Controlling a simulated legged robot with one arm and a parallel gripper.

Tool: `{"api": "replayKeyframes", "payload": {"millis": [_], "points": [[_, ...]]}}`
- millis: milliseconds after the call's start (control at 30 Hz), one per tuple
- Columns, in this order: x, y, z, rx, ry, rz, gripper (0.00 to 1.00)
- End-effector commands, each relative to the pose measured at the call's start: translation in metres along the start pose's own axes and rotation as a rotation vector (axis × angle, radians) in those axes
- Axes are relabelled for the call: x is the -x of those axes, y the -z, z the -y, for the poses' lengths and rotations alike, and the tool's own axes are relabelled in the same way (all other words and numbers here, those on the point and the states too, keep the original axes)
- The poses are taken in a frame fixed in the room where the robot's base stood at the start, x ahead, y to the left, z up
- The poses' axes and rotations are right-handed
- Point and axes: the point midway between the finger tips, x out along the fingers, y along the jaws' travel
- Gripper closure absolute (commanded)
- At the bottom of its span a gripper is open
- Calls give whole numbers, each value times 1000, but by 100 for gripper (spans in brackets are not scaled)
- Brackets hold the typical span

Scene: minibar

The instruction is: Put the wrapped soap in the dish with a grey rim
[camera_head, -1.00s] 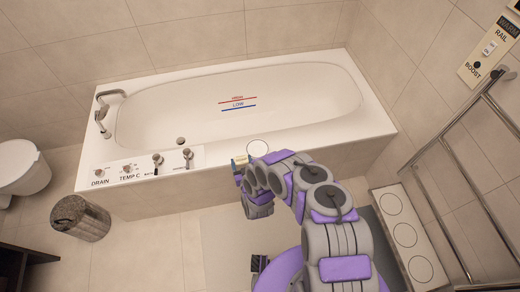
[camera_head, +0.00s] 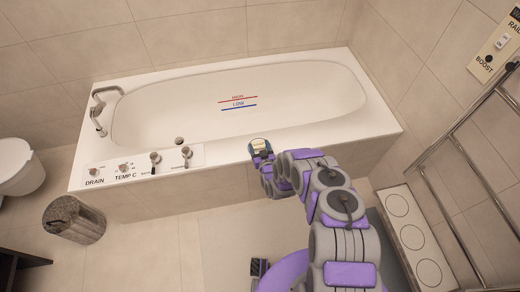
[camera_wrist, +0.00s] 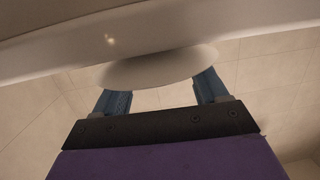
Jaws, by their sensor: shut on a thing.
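The white bathtub (camera_head: 330,141) has a control panel with knobs (camera_head: 140,165) at its left front. A stone-like bin (camera_head: 74,220) stands on the floor at left. A metal towel rail (camera_head: 445,150) and a long panel with round plates (camera_head: 412,237) are at right.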

Motion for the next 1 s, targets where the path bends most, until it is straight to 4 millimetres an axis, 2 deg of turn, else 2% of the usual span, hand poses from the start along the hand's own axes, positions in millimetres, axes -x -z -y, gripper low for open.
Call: {"api": "replayKeyframes", "payload": {"millis": [33,267,567,600,867,1000], "points": [[0,-6,0,-1,-1,1,56],[1,-3,-4,-5,0,-1,56],[0,-13,-2,-3,-1,2,56],[0,-14,-2,-3,-1,2,26],[0,-16,-1,-4,1,8,2],[0,-17,0,-5,3,11,2]]}}
